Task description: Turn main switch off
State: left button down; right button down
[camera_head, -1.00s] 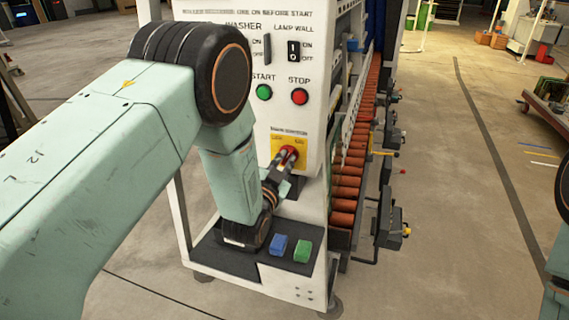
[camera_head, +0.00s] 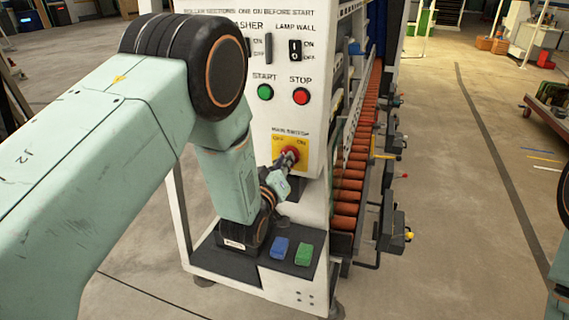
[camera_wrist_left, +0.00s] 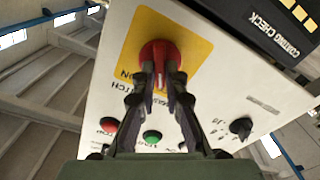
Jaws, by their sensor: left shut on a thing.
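The main switch (camera_head: 290,153) is a red rotary knob on a yellow plate (camera_head: 277,142) low on the white washer panel (camera_head: 268,115). In the left wrist view the red knob (camera_wrist_left: 158,57) sits between the fingertips on its yellow plate (camera_wrist_left: 185,38). My left gripper (camera_wrist_left: 160,82) is shut on the knob's red handle; in the head view the gripper (camera_head: 283,166) reaches it from below. The handle's exact angle is partly hidden by the fingers. My right gripper is not in view.
Above the switch are a green START button (camera_head: 265,92), a red STOP button (camera_head: 301,96) and a black lamp wall switch (camera_head: 295,50). Blue (camera_head: 280,247) and green (camera_head: 304,254) blocks lie on the ledge below. An orange roller conveyor (camera_head: 350,185) runs back on the right.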

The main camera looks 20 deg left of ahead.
pick_arm(q)
jog(key=shift+a+n, duration=0.15)
jog(key=shift+n, duration=1.45)
jog(key=c, duration=1.4)
grip_release()
jog(key=s, duration=1.2)
jog(key=shift+a, duration=0.2)
